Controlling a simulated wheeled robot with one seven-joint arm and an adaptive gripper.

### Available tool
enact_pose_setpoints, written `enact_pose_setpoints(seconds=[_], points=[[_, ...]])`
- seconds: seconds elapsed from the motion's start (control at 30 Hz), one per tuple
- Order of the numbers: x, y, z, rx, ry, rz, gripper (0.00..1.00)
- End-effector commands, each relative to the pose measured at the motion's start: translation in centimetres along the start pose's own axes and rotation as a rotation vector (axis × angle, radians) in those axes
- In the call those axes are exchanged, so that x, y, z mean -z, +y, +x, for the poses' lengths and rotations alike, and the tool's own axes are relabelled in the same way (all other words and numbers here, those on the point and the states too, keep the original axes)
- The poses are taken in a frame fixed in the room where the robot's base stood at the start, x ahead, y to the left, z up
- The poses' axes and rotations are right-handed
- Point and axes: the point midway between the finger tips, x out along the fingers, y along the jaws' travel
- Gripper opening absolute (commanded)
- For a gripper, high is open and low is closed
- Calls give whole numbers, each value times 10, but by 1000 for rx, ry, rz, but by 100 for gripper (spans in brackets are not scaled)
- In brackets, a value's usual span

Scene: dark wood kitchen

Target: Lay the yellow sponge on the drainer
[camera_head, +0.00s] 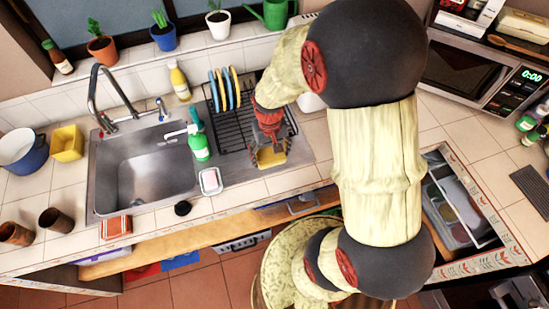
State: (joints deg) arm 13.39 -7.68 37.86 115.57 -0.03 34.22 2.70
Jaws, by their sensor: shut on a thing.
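The yellow sponge (270,158) is held in my gripper (268,148), over the front right part of the drainer area. The drainer (229,130) is a black wire rack to the right of the sink, with several blue and yellow plates upright at its back. My arm and gripper hide the rack's right side. I cannot tell whether the sponge touches the rack or hangs just above it.
The steel sink (143,178) lies left of the rack. A green soap bottle (200,146) and a white soap dish (210,181) stand between them. An orange-and-white box (115,227) sits at the counter's front edge. An open drawer (460,205) is at the right.

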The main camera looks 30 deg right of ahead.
Motion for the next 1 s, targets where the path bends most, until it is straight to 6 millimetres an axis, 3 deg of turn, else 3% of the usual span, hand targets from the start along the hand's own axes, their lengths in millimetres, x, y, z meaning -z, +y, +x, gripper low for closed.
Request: enact_pose_setpoints(seconds=[0.1, 0.47, 0.7, 1.0], points=[[10, 12, 23, 0, -5, 2, 58], [25, 25, 46, 0, -3, 0, 58], [27, 27, 77, 0, -3, -1, 58], [27, 27, 79, 0, -1, -1, 58]])
